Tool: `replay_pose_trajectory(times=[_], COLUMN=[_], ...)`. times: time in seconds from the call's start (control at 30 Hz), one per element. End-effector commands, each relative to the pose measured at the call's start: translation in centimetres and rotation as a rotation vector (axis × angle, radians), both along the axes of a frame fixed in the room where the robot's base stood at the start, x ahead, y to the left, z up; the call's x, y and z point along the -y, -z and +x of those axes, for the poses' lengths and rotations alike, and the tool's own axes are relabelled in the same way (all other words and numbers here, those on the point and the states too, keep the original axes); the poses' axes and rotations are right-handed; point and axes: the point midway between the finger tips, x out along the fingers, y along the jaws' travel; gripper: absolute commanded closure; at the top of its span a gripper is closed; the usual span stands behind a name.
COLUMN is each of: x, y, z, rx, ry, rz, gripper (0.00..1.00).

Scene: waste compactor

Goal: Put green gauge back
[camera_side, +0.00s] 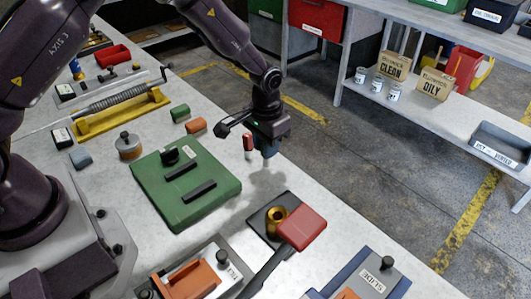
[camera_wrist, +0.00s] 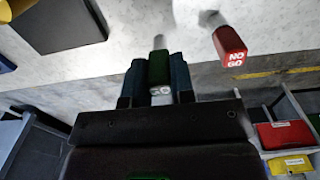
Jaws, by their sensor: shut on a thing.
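My gripper (camera_side: 268,152) is over the right part of the bench and shut. In the wrist view its two blue fingers (camera_wrist: 160,80) close on the green gauge (camera_wrist: 158,62), whose pale end mark shows between them. In the side view the green gauge is hidden by the gripper. A red gauge marked NO GO (camera_wrist: 230,42) is beside it, to the right in the wrist view and just left of the gripper in the side view (camera_side: 248,143). A gauge holder cannot be made out.
A green plate with black bars (camera_side: 187,183) lies left of the gripper. A dark square pad (camera_side: 262,228) with a brass ring (camera_side: 277,216) and a red-headed tool (camera_side: 301,228) lies in front. Small green (camera_side: 180,113) and orange (camera_side: 196,126) blocks sit behind. The bench edge is close.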

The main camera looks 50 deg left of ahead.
Motion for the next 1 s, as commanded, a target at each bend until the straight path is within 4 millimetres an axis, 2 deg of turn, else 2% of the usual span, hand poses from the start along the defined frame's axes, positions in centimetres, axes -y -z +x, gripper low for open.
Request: replay_pose_trajectory(times=[0.1,0.2,0.57,0.6,0.7,1.0], x=[0.0,0.0,0.0,0.0,0.0,0.0], y=[2.0,2.7,3.0,3.1,3.1,2.9], z=[-0.2,-0.2,-0.2,-0.2,-0.2,-0.2], rx=[-0.005,-0.002,-0.003,-0.003,-0.002,-0.001], ry=[0.0,0.0,0.0,0.0,0.0,0.0], rz=[0.0,0.0,0.0,0.0,0.0,0.0], gripper=[0.96,0.96,0.96,0.75,0.52,0.52])
